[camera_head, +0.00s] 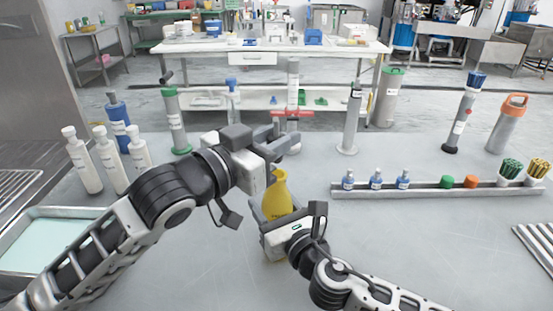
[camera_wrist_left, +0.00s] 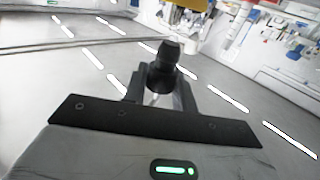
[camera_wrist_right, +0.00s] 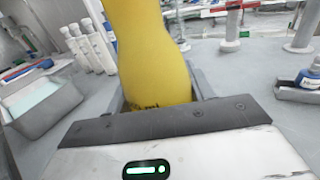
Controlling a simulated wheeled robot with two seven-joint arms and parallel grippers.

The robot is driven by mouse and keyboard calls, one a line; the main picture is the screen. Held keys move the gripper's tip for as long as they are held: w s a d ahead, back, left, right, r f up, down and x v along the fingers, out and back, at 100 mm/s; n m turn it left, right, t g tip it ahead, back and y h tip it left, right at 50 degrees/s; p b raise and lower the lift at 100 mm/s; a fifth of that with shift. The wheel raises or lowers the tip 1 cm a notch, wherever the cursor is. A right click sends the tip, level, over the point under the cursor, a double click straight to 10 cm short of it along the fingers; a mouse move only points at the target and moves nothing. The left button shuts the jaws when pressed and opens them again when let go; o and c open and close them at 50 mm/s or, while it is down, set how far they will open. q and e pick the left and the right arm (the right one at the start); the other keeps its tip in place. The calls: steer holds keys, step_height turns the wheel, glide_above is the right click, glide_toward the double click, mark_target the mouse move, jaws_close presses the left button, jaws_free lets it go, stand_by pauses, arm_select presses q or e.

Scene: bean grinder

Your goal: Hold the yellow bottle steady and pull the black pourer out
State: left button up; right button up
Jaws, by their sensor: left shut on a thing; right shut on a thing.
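The yellow bottle (camera_head: 277,197) stands upright on the grey table in the head view. It fills the middle of the right wrist view (camera_wrist_right: 150,55), between the fingers of my right gripper. My right gripper (camera_head: 275,212) is shut around the bottle's body. My left gripper (camera_head: 284,143) is above the bottle's top, its fingers pointing away to the right. In the left wrist view it is shut on the black pourer (camera_wrist_left: 163,68). The pourer is hard to make out in the head view, and I cannot tell there whether it touches the bottle's mouth.
White bottles (camera_head: 108,158) and a blue bottle (camera_head: 118,122) stand at left, behind a tray (camera_head: 20,222). A rack (camera_head: 430,190) with small bottles and caps lies at right. Tall cylinders stand along the back.

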mark_target(276, 128)
arm_select(q)
steer(key=shift+r, duration=2.4)
arm_select(e)
steer(key=o, duration=1.3)
steer(key=shift+c, duration=0.2)
steer(key=shift+s, duration=0.1)
